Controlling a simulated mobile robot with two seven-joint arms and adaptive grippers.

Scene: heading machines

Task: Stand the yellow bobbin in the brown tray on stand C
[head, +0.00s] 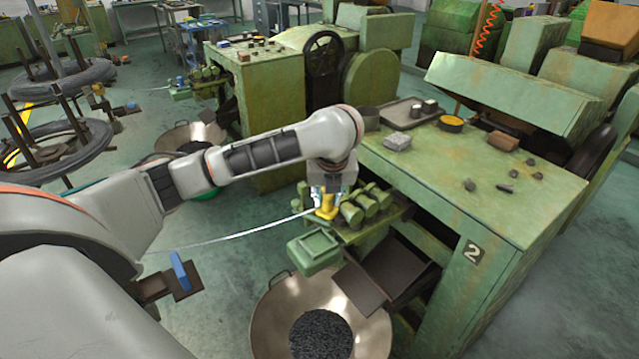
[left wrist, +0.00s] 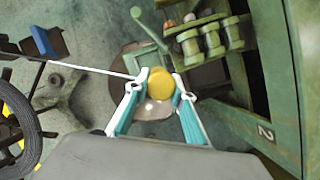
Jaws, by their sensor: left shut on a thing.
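The yellow bobbin (head: 327,211) is in the jaws of my left gripper (head: 325,194), above the green roller unit at the front of machine 2. In the left wrist view the yellow bobbin (left wrist: 161,79) shows as a round yellow end between the two fingertips (left wrist: 161,86). A small brown tray-like piece (head: 190,291) with an upright blue piece (head: 180,270) is at lower left, beside my arm. No letter C is readable, so I cannot tell whether this is the tray on stand C. My right gripper is out of view.
A wire (head: 240,232) runs from the left to the rollers (head: 352,213) by my left gripper. A wide pan (head: 265,318) of dark pieces stands below. The machine-2 bench (head: 440,160) holds a grey block, a yellow-topped tin and small parts. Wire coils (head: 62,78) stand at upper left.

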